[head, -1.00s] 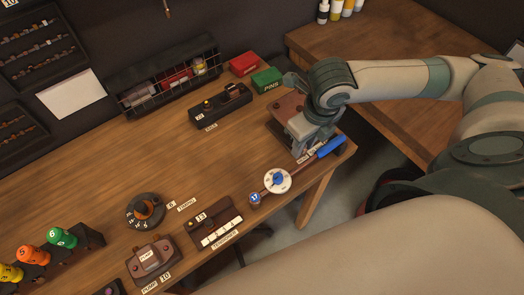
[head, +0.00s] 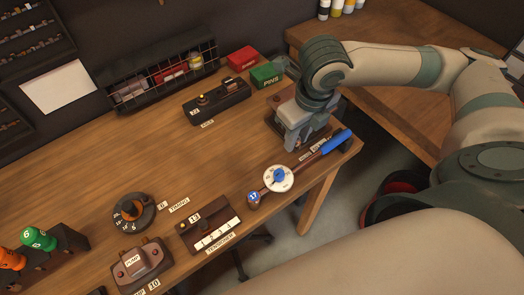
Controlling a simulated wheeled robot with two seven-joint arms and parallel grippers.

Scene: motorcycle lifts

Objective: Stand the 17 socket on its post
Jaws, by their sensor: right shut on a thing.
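A blue-topped piece marked 17 (head: 254,197) sits at the left end of a wrench (head: 309,160) with a white dial (head: 278,178) and blue handle (head: 337,141). The wrench lies along the table's front right edge. My right gripper (head: 292,142) points down just behind the wrench, at a brown block (head: 276,103) it partly covers. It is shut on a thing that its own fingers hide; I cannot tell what. I cannot make out a post marked 17. My left gripper is not in view.
Green and orange pieces stand on a dark rack (head: 70,242) at lower left. A tensioner block (head: 190,238), a round dial stand (head: 133,212) and a pump block (head: 140,265) stand near the front. A dark block (head: 217,103) and green box (head: 266,75) are behind. The middle is clear.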

